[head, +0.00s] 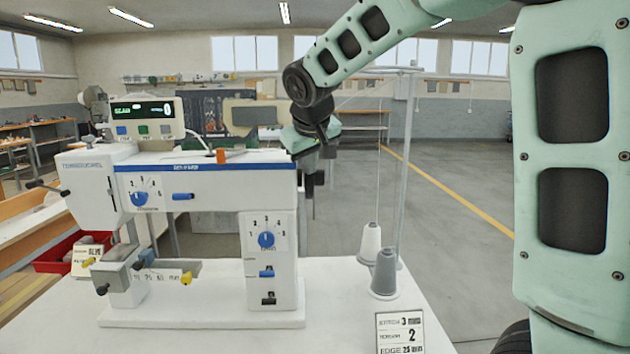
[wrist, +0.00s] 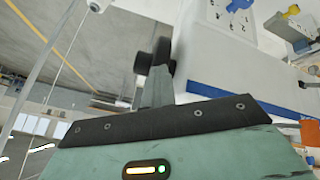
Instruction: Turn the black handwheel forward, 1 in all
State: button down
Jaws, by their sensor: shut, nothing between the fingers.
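The black handwheel (wrist: 160,55) shows in the wrist view as a dark, nearly edge-on shape at the end of the white machine. My gripper (wrist: 157,82) is shut and empty, its fingers right at the wheel and overlapping its lower part. I cannot tell whether they touch it.
A small card (head: 400,333) stands at the front. A red bin (head: 70,252) is at the left.

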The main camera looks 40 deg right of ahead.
jog(key=shift+d+f, duration=0.25)
jog(key=shift+f, duration=0.2)
jog(key=shift+s+a+f+b, duration=0.1)
jog(key=shift+s+f+b, duration=0.15)
jog(key=shift+b, duration=0.1)
jog(key=shift+f+b, duration=0.2)
jog(key=shift+b, duration=0.2)
jog(key=shift+s+a+f+b, duration=0.1)
jog(key=shift+f+b, duration=0.25)
jog(key=shift+b, duration=0.1)
jog(key=shift+r, duration=0.2)
jog(key=shift+s+a, duration=0.1)
jog(key=shift+a, duration=0.05)
